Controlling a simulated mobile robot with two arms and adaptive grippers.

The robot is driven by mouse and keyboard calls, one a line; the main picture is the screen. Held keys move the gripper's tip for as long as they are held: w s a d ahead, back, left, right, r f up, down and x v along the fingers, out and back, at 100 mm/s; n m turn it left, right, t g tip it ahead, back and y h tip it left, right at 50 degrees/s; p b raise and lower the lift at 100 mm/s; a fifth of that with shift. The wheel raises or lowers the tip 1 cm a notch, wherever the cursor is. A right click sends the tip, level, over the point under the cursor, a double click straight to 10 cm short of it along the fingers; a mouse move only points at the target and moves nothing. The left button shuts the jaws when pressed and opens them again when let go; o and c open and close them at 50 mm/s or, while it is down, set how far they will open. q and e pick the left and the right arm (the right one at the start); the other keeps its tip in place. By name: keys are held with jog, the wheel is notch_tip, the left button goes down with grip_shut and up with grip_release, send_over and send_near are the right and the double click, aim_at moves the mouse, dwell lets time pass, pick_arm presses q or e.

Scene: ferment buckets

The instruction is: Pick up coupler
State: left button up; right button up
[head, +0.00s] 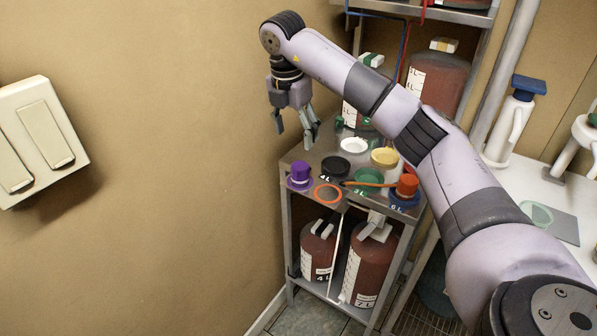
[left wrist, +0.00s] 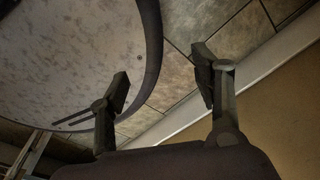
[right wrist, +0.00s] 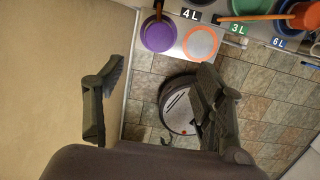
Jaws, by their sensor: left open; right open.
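No part is labelled as the coupler, and I cannot tell for sure which one it is. On the metal rack top in the head view are a purple knobbed piece (head: 300,174), a flat orange ring (head: 327,193) and an orange cup-like piece (head: 407,185) on a blue disc, with a thin orange rod (head: 370,184) beside it. My right gripper (head: 294,132) is open and empty, above and behind the purple piece, near the wall. The right wrist view shows the purple piece (right wrist: 158,34) and the orange ring (right wrist: 200,44) beyond the open fingers. My left gripper (left wrist: 161,64) is open and empty over the floor.
The rack top also holds a black disc (head: 336,167), a green disc (head: 368,178), a white disc (head: 354,145) and a yellow piece (head: 384,157). Red-filled buckets (head: 372,262) stand below. The tan wall (head: 190,180) is close on the left. A white counter (head: 525,185) lies right.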

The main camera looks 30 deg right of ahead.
aim_at(300, 166)
notch_tip(300, 166, down, 2)
jog(key=shift+d+f, duration=0.1)
jog(key=shift+d, duration=0.05)
jog(key=f, duration=0.2)
jog(key=f+p, duration=0.1)
jog(key=shift+w+d+f, duration=0.25)
jog(key=shift+w+f, duration=0.15)
jog(key=shift+d+f+p, duration=0.2)
jog(key=shift+f+p, duration=0.1)
jog(key=shift+f, duration=1.1)
jog(key=f+p, duration=0.1)
jog(key=d+f, duration=0.1)
jog(key=f, duration=0.1)
jog(key=shift+w+f+p, duration=0.2)
jog(key=shift+f+p, duration=0.1)
jog(key=shift+p, duration=0.1)
jog(key=shift+f, duration=0.55)
pick_arm(q)
jog(key=r, duration=0.2)
jog(key=s+r, duration=0.1)
jog(key=shift+r, duration=0.4)
jog(key=shift+w, duration=0.1)
pick_arm(e)
jog(key=shift+c, duration=0.6)
